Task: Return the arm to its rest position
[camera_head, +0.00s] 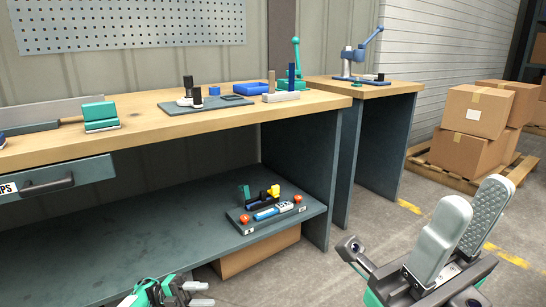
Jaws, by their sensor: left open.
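My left gripper (199,294) is at the bottom edge of the head view, left of centre, in front of the workbench. Its two short grey fingertips point right and are apart, with nothing seen between them. Most of that arm is cut off by the frame. My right gripper (470,208) is large at the lower right, raised close to the camera above the floor. Its two grey fingers point up and stand apart, with the ribbed inner pad of one showing. Nothing is held between them. Both grippers are clear of the bench in the picture.
The wooden workbench (140,133) carries a green block (100,114), a dark plate and blue parts. Its lower shelf (130,235) holds a small tray (266,218). A second bench (365,90) has a blue press. Cardboard boxes (476,111) stand on a pallet. Floor between is free.

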